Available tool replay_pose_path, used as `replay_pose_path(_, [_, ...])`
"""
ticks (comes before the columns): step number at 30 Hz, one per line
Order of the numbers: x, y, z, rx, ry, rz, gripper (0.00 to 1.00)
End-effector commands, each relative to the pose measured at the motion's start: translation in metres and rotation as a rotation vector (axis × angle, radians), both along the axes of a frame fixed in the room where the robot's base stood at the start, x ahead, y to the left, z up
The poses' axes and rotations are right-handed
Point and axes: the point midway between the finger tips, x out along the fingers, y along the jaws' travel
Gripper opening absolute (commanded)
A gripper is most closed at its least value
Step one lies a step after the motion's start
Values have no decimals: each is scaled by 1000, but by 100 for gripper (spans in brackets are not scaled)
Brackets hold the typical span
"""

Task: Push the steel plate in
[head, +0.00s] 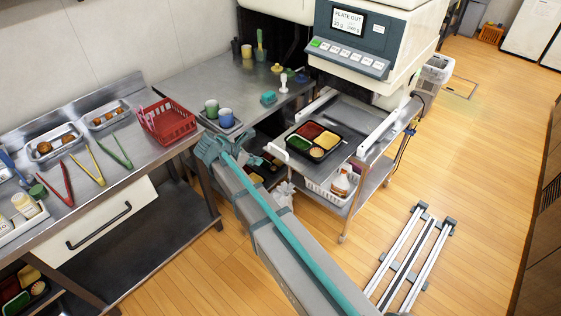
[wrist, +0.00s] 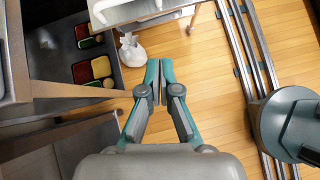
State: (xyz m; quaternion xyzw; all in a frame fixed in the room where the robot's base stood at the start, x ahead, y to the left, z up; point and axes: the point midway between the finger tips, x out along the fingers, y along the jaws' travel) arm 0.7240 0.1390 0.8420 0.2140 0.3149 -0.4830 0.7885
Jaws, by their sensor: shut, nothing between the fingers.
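The steel plate (head: 350,146) is slid out from under the white machine, between two white side rails. A black bento tray (head: 313,157) with red, yellow, green and pale fillings sits on it. In the wrist view an edge of the pulled-out unit (wrist: 150,12) shows at the top. My gripper (wrist: 153,82) is shut and empty, its teal and dark fingers together over the wooden floor. It is apart from the plate.
The machine's display (head: 347,20) reads PLATE OUT. A white basket (head: 328,192) with bottles sits under the plate. A white bag (wrist: 131,54) stands near stored bento trays (wrist: 92,68). A steel counter (head: 112,160) lies left.

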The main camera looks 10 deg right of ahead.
Motion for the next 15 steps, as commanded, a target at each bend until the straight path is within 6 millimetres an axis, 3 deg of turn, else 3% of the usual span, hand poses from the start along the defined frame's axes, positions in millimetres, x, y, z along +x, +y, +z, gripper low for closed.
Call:
replay_pose_path(8, [5,-10,-11,-16,34,30,0])
replay_pose_path(15, [19,-37,-40,-14,34,28,0])
